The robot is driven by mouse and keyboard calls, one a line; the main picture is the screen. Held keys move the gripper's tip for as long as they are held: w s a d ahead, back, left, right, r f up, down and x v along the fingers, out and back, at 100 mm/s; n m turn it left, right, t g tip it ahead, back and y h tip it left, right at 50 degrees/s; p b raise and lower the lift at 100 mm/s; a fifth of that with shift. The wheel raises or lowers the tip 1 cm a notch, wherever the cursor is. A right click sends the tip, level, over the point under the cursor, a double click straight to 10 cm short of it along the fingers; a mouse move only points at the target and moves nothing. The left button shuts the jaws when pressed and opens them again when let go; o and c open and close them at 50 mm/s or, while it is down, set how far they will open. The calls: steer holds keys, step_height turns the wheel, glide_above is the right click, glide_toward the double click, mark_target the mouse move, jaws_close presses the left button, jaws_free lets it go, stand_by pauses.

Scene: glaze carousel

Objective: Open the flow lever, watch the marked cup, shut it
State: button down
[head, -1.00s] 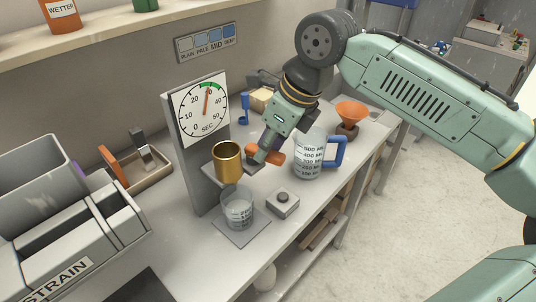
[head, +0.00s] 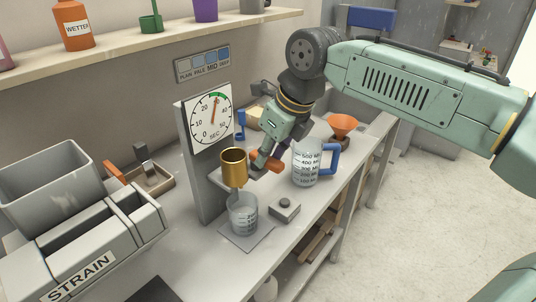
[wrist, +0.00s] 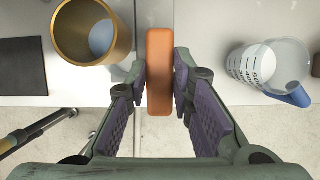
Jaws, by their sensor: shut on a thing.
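The orange flow lever (head: 268,161) sits beside the brass cup (head: 233,166) on the grey stand. My gripper (wrist: 160,83) is shut on the lever, one finger on each side; the wrist view shows the lever (wrist: 159,70) between them. The marked cup, a clear beaker (head: 243,215), stands upright below the brass cup on a grey mat (head: 262,240). Its fill level is too small to read, and I cannot make out a stream. The dial (head: 211,118) above has its needle pointing up, near the green band. The brass cup (wrist: 92,30) is left of my gripper in the wrist view.
A measuring jug (head: 306,163) with a blue handle stands right of the lever. A grey box with a round button (head: 284,208) lies in front. An orange funnel (head: 342,125) is further back. The STRAIN bins (head: 80,255) fill the left. A shade strip (head: 202,63) hangs above.

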steer(key=c, duration=1.4)
jaws_free()
steer(key=v, duration=1.2)
